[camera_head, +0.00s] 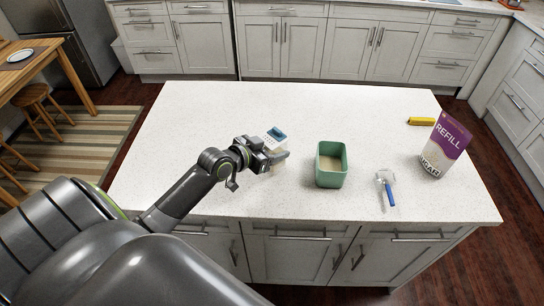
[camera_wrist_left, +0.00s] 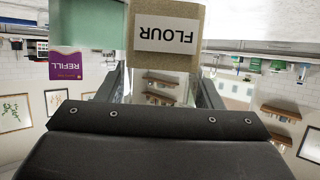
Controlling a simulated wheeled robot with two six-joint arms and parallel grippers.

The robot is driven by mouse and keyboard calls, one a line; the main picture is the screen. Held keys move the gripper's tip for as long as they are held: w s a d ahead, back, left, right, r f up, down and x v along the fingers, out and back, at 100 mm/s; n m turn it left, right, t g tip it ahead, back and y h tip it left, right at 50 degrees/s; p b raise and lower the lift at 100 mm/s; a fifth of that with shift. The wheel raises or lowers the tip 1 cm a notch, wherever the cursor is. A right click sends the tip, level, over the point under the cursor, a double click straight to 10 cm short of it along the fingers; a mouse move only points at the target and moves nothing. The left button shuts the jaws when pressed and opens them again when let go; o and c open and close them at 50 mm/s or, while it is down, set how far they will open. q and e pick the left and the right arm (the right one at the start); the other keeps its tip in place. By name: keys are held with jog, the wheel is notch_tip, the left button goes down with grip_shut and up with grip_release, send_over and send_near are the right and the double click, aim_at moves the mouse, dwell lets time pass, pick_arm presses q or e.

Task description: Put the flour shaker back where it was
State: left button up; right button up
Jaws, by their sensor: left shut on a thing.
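In the left wrist view the tan shaker (camera_wrist_left: 182,62) shows a white FLOUR label, upside down in that picture, between the two fingers. My left gripper is shut on it, and its fingers hide part of its body. I cannot tell whether its base touches the counter. My right gripper is not in view.
A green open container (camera_head: 331,178) with tan contents stands right of the shaker. A blue-handled tool (camera_head: 387,188), a purple-and-white REFILL sugar package (camera_head: 443,147) and a yellow object (camera_head: 421,121) lie or stand farther right. The counter (camera_head: 220,112) behind the gripper is clear.

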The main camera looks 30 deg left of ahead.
pick_arm(q)
notch_tip(320, 180, down, 3)
jog(key=shift+f, duration=0.2)
jog(key=shift+f, duration=0.15)
jog(key=o, duration=0.7)
jog(key=shift+f, duration=0.1)
jog(key=o, duration=0.5)
jog(key=shift+c, duration=0.2)
jog(key=shift+r, duration=0.2)
jog(key=v, duration=1.2)
